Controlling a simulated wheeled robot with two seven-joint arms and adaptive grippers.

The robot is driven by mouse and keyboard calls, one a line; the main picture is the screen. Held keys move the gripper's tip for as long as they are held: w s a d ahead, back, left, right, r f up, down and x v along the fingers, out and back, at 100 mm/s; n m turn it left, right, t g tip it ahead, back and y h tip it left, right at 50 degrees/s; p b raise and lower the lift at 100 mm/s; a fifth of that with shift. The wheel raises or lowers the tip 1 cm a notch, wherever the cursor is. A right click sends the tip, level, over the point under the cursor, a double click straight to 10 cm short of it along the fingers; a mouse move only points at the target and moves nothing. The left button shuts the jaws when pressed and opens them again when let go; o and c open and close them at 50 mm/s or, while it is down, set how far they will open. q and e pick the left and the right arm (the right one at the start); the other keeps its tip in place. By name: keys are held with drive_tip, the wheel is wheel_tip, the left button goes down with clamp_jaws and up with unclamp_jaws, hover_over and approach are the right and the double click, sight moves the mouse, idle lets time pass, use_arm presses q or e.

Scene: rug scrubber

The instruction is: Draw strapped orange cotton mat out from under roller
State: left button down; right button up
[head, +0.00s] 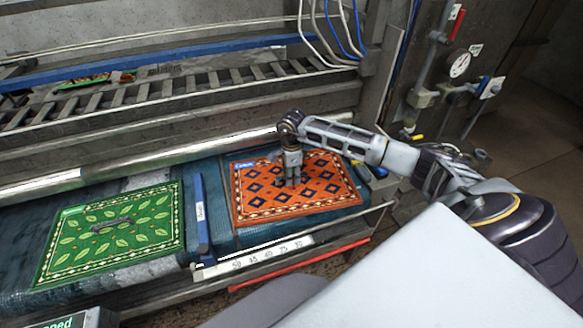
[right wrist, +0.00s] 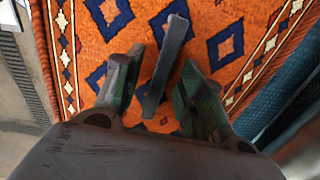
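The orange mat (head: 335,195), with dark blue diamonds and a patterned border, lies flat on the dark blue bed right of centre. It also fills much of the right wrist view (right wrist: 270,25). Its far edge lies close to the shiny metal roller (head: 225,142); I cannot tell how much is under it. My right gripper (head: 291,178) points down over the mat. In the right wrist view its fingers are apart, with a grey strap (right wrist: 166,65) standing between them and gaps on both sides. My left gripper is not in view.
A green leaf-patterned mat (head: 150,238) with a grey strap lies at left. A blue divider bar (head: 201,215) stands between the mats. A numbered scale (head: 258,258) and a red bar (head: 300,264) run along the front edge. A gauge (head: 460,65) and pipes are at right.

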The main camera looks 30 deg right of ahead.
drive_tip(key=shift+f, duration=0.4)
clamp_jaws()
